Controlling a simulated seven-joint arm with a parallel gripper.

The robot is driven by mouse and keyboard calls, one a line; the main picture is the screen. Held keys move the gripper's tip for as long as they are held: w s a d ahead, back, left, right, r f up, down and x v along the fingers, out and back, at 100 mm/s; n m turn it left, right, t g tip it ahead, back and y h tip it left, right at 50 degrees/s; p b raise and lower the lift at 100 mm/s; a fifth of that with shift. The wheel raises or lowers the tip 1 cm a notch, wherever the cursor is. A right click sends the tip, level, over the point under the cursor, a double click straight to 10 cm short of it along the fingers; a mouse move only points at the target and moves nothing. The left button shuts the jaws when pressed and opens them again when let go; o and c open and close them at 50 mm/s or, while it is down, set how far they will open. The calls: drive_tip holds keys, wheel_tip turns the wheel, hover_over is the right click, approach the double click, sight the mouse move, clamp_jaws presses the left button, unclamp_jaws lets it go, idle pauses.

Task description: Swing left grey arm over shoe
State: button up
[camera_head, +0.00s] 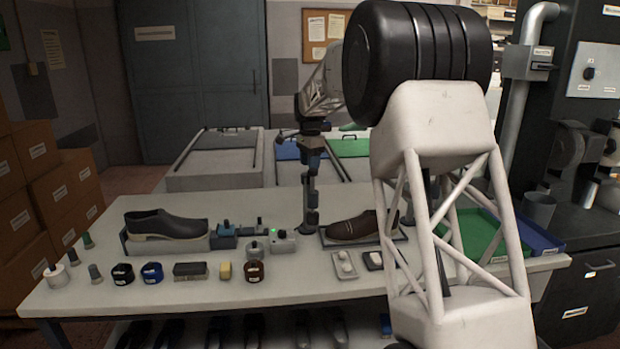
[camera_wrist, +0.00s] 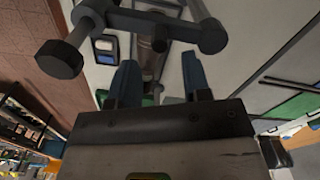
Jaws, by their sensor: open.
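In the head view, a black shoe (camera_head: 165,225) lies on a grey block at the left of the bench. A brown shoe (camera_head: 357,225) lies on a dark tray at the centre. A dark upright post (camera_head: 309,205) stands between them. My gripper (camera_head: 315,158) is over the post's upper end; the two overlap, so contact is unclear. In the wrist view, my gripper (camera_wrist: 161,78) has two blue fingers spread apart. A grey bar with round ends (camera_wrist: 130,22) crosses just beyond them. I cannot tell whether it is the left grey arm.
The bench (camera_head: 200,312) holds jars, a brush, a yellow block and small trays in front of the shoes. Green and blue trays (camera_head: 480,232) lie at the right. Boxes (camera_head: 50,190) stand at the left. My arm hides part of the bench's right side.

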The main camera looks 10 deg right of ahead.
drive_tip(key=shift+f, duration=2.75)
clamp_jaws()
